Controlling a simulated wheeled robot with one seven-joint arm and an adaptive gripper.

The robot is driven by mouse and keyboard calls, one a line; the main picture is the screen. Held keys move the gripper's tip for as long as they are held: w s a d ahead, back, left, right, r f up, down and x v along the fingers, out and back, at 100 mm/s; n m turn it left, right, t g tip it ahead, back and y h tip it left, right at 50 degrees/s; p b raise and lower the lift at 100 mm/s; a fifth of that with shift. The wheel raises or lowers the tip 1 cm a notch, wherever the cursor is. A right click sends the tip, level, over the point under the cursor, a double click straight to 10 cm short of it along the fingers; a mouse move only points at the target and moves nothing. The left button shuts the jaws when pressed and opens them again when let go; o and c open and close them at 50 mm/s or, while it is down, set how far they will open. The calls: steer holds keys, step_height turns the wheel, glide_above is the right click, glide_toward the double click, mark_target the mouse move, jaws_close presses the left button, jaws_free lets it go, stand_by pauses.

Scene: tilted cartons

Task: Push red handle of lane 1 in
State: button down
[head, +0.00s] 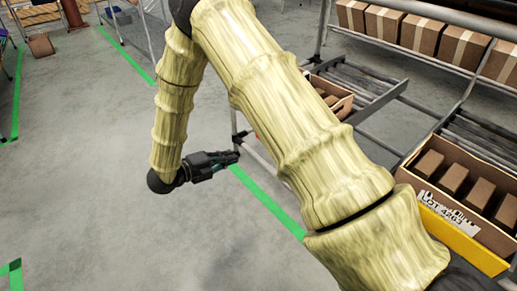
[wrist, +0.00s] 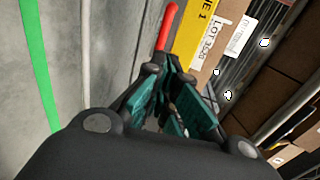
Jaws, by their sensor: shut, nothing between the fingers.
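The red handle (wrist: 167,28) shows at the top of the wrist view, beside a yellow strip (wrist: 194,28) whose visible lettering ends in "E 1". My gripper (wrist: 171,76) is shut and empty, with its fingertips just below the handle's lower end in that view. I cannot tell whether they touch. In the head view my gripper (head: 238,156) is out over the floor, left of the rack and pointing right towards it. The handle there is mostly hidden by my arm.
An open carton (head: 338,103) with brown boxes sits on the rack behind my arm. Brown cartons (head: 425,34) line the upper shelf. The grey floor (head: 90,170) at left is clear, with green lines.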

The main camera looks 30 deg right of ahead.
steer(key=b+x, duration=0.7)
steer(key=x, duration=0.7)
steer(key=d+p, duration=0.3)
steer(key=d, duration=0.1)
steer(key=shift+w+d+r, duration=0.15)
steer(key=shift+w+d+f+p, duration=0.1)
steer(key=shift+d+f+p, duration=0.2)
steer(key=shift+d, duration=0.3)
steer(key=shift+r, duration=0.1)
steer(key=p+v, duration=0.5)
steer(key=v, duration=0.9)
steer(key=shift+p, duration=0.4)
